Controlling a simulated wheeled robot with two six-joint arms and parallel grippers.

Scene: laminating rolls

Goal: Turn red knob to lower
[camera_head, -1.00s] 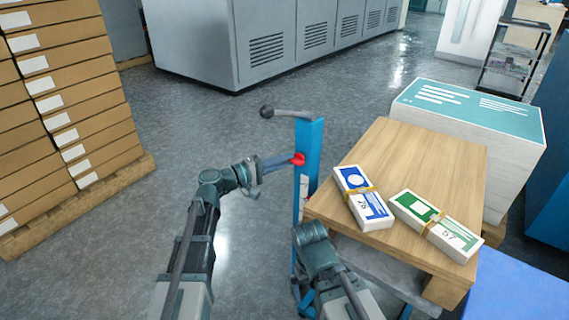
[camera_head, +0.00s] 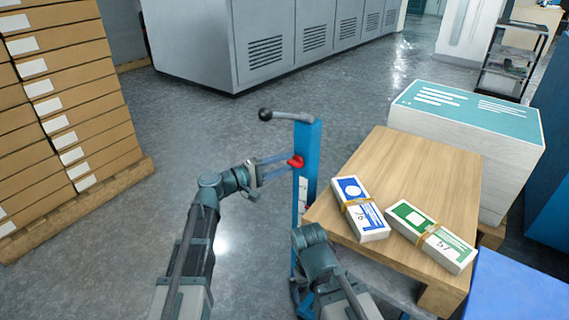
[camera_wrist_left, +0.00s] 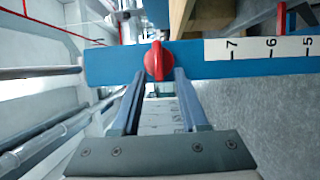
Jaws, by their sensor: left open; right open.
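The red knob (camera_head: 296,162) sits on the side of the blue upright post (camera_head: 309,150). In the left wrist view the red knob (camera_wrist_left: 157,61) has a raised grip bar running up and down the picture. My left gripper (camera_head: 286,163) is open in front of the knob. Its two fingers, seen in the left wrist view (camera_wrist_left: 159,74), are spread to either side of the knob's lower part, with gaps showing. My right gripper (camera_head: 314,255) is low beside the post's lower part; its fingertips are hidden.
A number strip (camera_wrist_left: 265,47) with 7, 6 and 5 runs along the post. A lever with a black ball (camera_head: 265,114) tops the post. A wooden table (camera_head: 430,165) with two banded stacks stands right. Stacked cartons (camera_head: 65,110) stand left; floor between is clear.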

